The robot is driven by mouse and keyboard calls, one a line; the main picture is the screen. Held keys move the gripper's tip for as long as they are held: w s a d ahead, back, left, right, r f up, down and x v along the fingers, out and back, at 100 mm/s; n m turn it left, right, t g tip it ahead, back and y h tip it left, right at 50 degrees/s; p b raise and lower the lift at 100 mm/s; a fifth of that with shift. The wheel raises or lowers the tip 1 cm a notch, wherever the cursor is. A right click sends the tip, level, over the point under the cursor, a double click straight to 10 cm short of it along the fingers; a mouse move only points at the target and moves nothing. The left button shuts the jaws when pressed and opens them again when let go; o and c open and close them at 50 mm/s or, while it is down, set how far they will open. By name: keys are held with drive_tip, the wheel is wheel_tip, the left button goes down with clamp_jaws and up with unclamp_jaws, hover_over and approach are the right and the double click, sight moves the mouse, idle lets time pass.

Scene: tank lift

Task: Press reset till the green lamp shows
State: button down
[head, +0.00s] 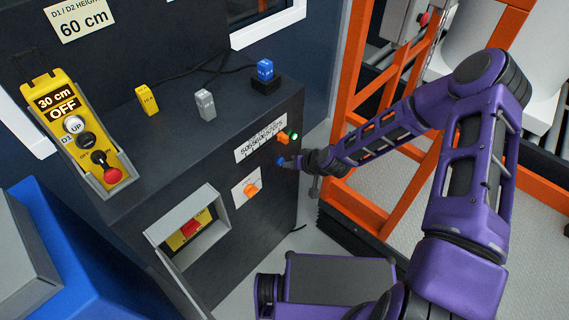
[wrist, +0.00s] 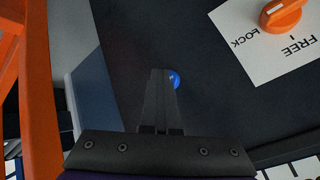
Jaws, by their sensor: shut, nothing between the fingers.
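A round blue button (head: 280,161), likely the reset, sits on the dark cabinet's front face; no label for it is readable. It also shows in the wrist view (wrist: 175,79), partly covered by my fingers. My gripper (head: 290,162) is shut and empty, its tips at the button. In the wrist view my shut fingers (wrist: 161,74) overlap the button's left side; I cannot tell whether they touch or press it. The green lamp (head: 294,134) near the face's upper right edge looks bright green, as if lit.
An orange knob (head: 283,139) sits beside the lamp. Another orange knob (head: 251,189) is on a FREE/LOCK plate, lower left of the button. An orange frame (head: 345,100) stands right of the cabinet. Yellow, grey and blue blocks and a yellow control box (head: 75,125) are on top.

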drive_tip(key=shift+r, duration=0.1)
idle(0.4)
drive_tip(key=s+d, duration=0.4)
drive_tip(key=d, duration=0.1)
idle(0.4)
idle(0.6)
